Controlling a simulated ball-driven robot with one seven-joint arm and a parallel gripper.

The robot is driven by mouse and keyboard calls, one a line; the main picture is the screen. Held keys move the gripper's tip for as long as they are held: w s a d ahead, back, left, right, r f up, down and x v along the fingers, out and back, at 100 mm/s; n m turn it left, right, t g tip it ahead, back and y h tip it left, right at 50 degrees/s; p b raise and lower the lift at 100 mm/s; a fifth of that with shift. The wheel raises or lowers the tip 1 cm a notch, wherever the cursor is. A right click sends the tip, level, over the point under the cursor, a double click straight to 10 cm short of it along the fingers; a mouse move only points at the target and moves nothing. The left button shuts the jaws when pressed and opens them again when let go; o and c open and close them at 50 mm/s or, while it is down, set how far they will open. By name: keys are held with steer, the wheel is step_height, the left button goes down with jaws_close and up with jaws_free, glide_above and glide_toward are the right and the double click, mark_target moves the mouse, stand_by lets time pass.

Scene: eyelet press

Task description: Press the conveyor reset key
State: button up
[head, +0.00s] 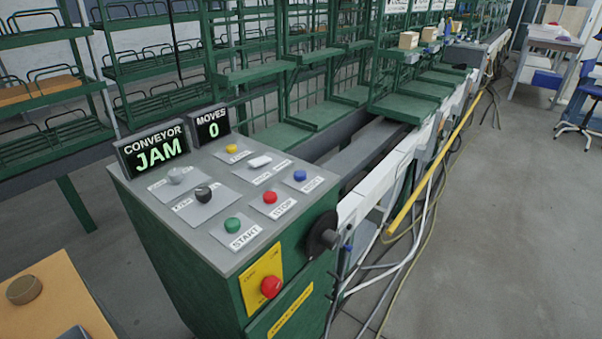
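The control panel (222,225) is a grey sloped top on a green cabinet. The blue key (300,175) sits at its right side; the small label beside it appears to read RESET. A yellow key (231,149) is at the back. The conveyor display (154,151) reads JAM, and the moves display (211,125) reads 0. My gripper is not in view, and nothing covers the blue key.
A black knob (203,193), a grey knob (175,176) and a white switch (260,161) share the panel. A red button (271,287) is on the cabinet's front. Green racks stand behind. A yellow rail (430,176) and loose cables run along the right; the floor (500,240) beyond is clear.

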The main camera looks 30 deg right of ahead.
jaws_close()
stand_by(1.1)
